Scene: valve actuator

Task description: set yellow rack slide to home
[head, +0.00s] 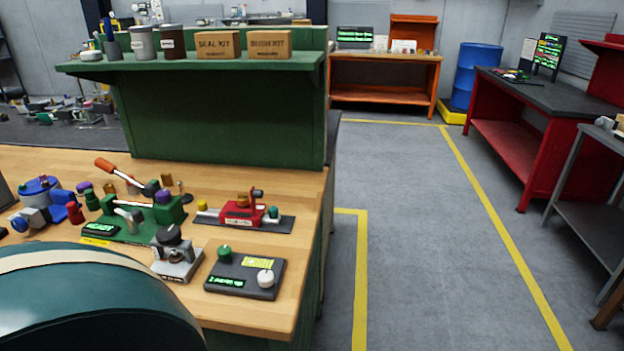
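A red device (241,212) sits on a dark base plate on the wooden bench top. A small yellow piece (201,205) is at its left end, a teal knob (273,212) at its right end and an orange-brown piece on top. The yellow piece may be the rack slide; at this size I cannot tell its position along any travel or a home mark. Neither of my grippers is in view. A large teal rounded shape, probably part of my own body, hides the bench's lower left.
A green fixture (168,209) with an orange-handled lever (115,170), a grey clamp device (177,255) and a dark control box (245,275) crowd the bench. A green shelf (200,63) rises behind. Open floor lies right of the bench.

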